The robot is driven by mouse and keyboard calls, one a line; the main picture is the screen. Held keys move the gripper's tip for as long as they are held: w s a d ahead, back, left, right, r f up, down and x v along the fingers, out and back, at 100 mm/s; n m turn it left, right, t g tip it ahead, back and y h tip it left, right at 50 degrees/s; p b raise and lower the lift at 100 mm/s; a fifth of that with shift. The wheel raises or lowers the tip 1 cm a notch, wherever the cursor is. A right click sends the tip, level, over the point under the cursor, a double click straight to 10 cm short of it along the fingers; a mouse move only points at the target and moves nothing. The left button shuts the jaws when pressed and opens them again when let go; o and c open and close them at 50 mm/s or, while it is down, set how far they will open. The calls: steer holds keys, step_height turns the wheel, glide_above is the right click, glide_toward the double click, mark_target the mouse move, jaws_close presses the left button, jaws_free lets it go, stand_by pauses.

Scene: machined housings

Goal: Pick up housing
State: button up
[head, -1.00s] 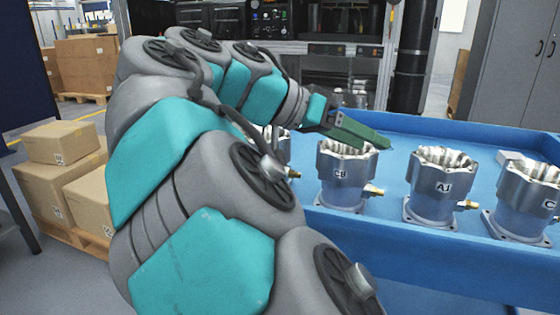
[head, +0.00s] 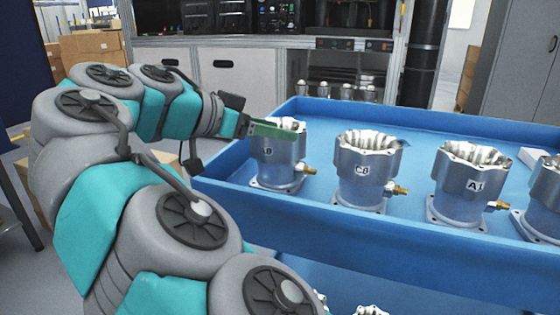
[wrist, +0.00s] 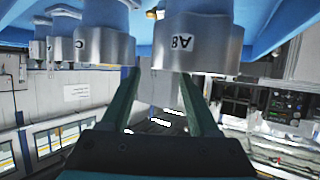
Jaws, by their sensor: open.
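Several silver machined housings with flanged bases stand upright in a row in a blue tray (head: 230,185). The leftmost housing (head: 283,172) is partly hidden by my gripper (head: 292,129), which is at its rim. A labelled housing (head: 364,172) stands right of it, then the housing marked A1 (head: 468,190). In the wrist view, my gripper (wrist: 160,73) has its two fingers apart with nothing held between them. A housing with a label like A8 (wrist: 198,48) appears inverted near the right finger; contact is unclear. Another housing (wrist: 103,45) is to its left.
A further housing (head: 540,212) is cut off at the right edge. More housings show on a lower level (head: 370,311). Cabinets (head: 235,80) and a dark pipe (head: 420,65) stand behind the tray. Cardboard boxes (head: 92,44) are at back left.

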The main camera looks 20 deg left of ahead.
steer(key=shift+x, duration=2.15)
steer(key=shift+c, duration=0.2)
steer(key=shift+s, duration=0.1)
jaws_close()
